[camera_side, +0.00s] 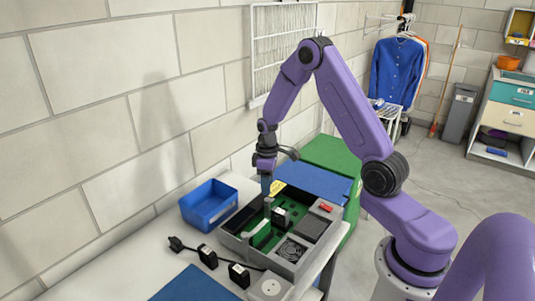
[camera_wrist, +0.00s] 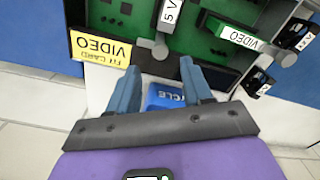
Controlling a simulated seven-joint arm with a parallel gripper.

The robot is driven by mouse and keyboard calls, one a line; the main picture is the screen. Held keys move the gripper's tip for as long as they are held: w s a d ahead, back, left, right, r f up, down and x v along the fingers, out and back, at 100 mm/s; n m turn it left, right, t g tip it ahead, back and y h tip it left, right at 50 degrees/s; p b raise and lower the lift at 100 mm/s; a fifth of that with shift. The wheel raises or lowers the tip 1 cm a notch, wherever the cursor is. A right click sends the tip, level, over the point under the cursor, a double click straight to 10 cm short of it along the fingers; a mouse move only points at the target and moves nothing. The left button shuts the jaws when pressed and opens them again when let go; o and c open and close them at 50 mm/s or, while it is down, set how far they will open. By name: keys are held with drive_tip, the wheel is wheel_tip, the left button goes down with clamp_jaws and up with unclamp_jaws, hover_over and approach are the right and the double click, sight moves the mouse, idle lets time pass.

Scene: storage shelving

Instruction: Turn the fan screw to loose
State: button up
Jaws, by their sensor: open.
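A grey open case (camera_side: 231,238) with a green circuit board (camera_side: 262,238) stands on the table. A dark round fan (camera_side: 291,250) sits at its front right corner. I cannot make out the fan screw in either view. My gripper (camera_side: 267,187) points down above the back part of the case, away from the fan. In the wrist view my gripper's two blue fingers (camera_wrist: 160,72) are apart with nothing between them. A small grey knob-like post (camera_wrist: 160,50) shows just beyond the fingertips, by the case edge. The fan cannot be identified in the wrist view.
A blue bin (camera_side: 208,205) stands left of the case. Black adapters (camera_side: 207,257) on a cable lie in front, near a blue mat (camera_side: 194,285). A yellow VIDEO card label (camera_wrist: 101,48) is at the case edge. A wall runs close behind the table.

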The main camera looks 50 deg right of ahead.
sight(268, 199)
wheel_tip(268, 199, up, 12)
idle(0.4)
